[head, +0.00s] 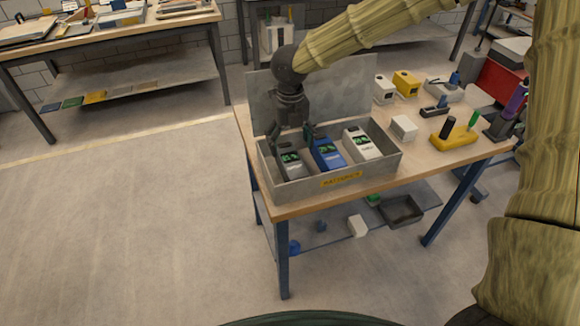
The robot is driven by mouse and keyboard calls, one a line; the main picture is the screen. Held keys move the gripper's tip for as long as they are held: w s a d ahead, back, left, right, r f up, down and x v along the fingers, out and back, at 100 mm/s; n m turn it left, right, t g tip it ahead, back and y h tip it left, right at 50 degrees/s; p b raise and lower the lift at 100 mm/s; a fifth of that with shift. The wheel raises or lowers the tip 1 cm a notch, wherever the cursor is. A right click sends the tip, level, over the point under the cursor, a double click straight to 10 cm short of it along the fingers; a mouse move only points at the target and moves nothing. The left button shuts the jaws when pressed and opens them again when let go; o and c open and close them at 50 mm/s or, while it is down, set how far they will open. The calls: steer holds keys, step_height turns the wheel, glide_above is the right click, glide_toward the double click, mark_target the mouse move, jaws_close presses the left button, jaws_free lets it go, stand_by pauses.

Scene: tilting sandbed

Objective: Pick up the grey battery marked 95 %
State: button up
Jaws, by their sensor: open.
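A grey battery (291,165) with a green display stands at the left end of a grey open box (330,187) labelled for batteries. The digits on its display are too small to read surely. A blue battery (327,154) stands in the middle of the box and a white battery (362,145) at its right; each has a green display. My gripper (292,138) points down with its fingers apart, just above and behind the grey battery's top. One finger is on the left, the other near the gap towards the blue battery. Whether either touches is unclear.
The box's raised lid (350,92) stands behind my gripper. The wooden workbench (420,165) also bears a white block (404,127), a yellow holder (453,135) and several small devices at the right. A grey tray (401,211) lies on the lower shelf. The floor at left is clear.

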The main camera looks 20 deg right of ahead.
mark_target(292, 159)
step_height(292, 159, down, 9)
steer(key=shift+s+d+p, duration=0.1)
steer(key=shift+d+p, duration=0.05)
steer(key=shift+p, duration=0.45)
steer(key=shift+c, duration=0.4)
jaws_close()
